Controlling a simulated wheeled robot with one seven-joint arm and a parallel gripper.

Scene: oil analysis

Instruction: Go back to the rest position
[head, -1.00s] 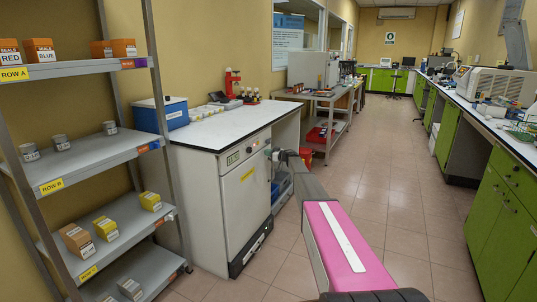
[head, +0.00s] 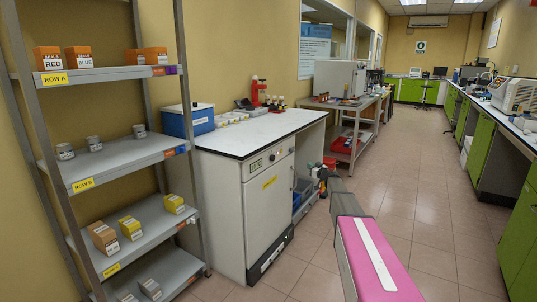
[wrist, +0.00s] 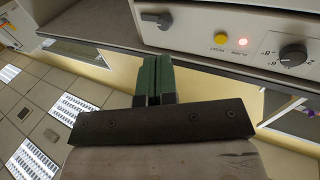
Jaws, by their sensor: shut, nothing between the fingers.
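My gripper shows in the wrist view (wrist: 153,75) with its two green fingers pressed together and nothing between them. In the head view my pink and grey arm reaches forward from the bottom right. Its small dark end, my gripper (head: 323,180), is beside the right side of the white cabinet (head: 262,205); its fingers are too small to make out there. In the wrist view a pale panel (wrist: 235,30) with a yellow button, a red light and a black knob lies beyond the fingers, apart from them.
A grey shelf rack (head: 125,165) with small boxes and cans stands at the left. A white worktop (head: 250,132) holds a blue box (head: 190,121) and a red microscope-like device (head: 258,91). Green cabinets (head: 515,220) line the right. The tiled aisle (head: 410,190) between is clear.

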